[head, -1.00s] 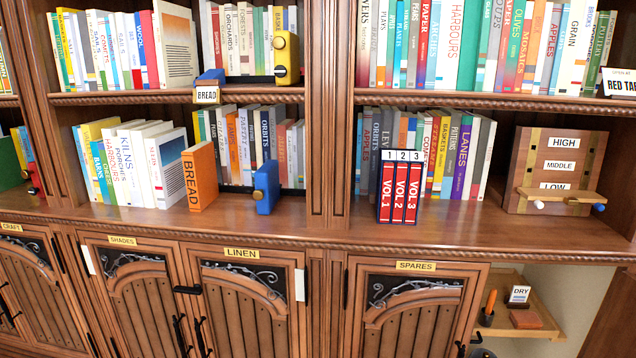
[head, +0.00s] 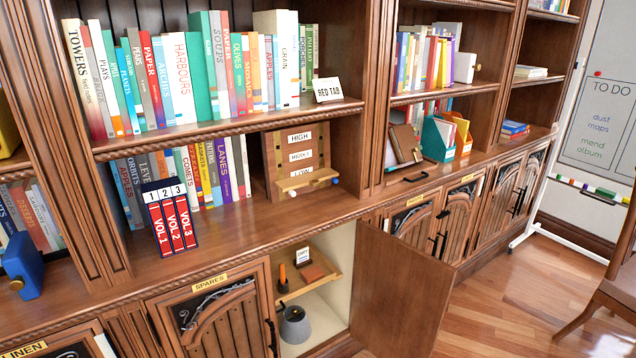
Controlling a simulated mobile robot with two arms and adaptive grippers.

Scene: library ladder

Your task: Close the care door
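A wooden cabinet door (head: 400,298) stands swung wide open, out into the room, to the right of the door labelled SPARES (head: 215,315). Its plain brown inner face shows; its label, if any, is out of sight, so I cannot read whether it says care. The SPARES door is shut. Neither of my grippers is in view.
A chair (head: 612,270) stands at the right edge on the wooden floor (head: 510,300). A whiteboard (head: 605,110) stands behind it. Floor between the open door and the chair is clear.

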